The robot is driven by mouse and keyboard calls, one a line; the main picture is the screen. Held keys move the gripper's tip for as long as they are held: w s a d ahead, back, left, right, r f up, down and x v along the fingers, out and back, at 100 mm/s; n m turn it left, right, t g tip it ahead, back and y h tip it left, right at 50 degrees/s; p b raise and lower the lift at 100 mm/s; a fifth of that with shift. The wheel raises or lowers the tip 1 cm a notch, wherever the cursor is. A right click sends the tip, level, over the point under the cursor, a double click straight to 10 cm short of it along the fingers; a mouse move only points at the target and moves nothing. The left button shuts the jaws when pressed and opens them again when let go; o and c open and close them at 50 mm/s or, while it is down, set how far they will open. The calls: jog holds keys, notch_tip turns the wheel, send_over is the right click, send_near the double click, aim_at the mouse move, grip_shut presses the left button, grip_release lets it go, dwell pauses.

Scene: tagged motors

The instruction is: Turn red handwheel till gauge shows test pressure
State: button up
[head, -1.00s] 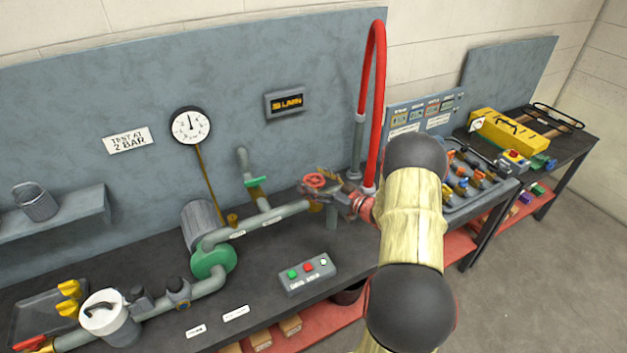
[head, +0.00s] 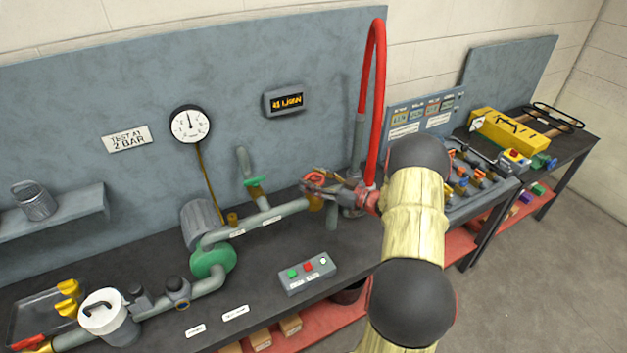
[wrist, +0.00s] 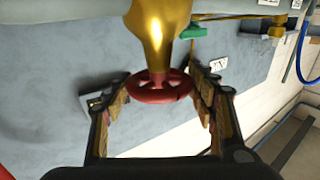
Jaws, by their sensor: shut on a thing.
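The red handwheel (head: 316,176) is on a brass valve at the right end of the grey pipe. It also shows in the wrist view (wrist: 160,92), below the brass valve body (wrist: 158,30). My gripper (head: 314,183) is shut on the handwheel, with its fingers on either side of the rim (wrist: 160,78). The fingers partly cover the wheel in the head view. The round white gauge (head: 190,124) is on the back panel, its dark needle pointing nearly straight up; its numbers are too small to read. A sign (head: 127,138) beside it reads "TEST AT 2 BAR".
A red hose (head: 371,90) rises just behind my gripper. A lit display (head: 284,102) hangs above; its figures are blurred. A green-handled valve (head: 254,182) is to the left. A button box (head: 308,273) stands in front. A tool tray (head: 470,190) lies to the right.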

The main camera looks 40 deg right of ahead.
jog(key=shift+n+g+y+b, duration=0.35)
jog(key=shift+n+g+y, duration=0.75)
jog(key=shift+n+y, duration=0.8)
jog(key=shift+m+y, duration=0.3)
jog(key=o, duration=1.2)
jog(key=shift+s, duration=0.1)
jog(key=v, duration=1.1)
jog(key=shift+s+d, duration=0.25)
jog(key=shift+s, duration=0.05)
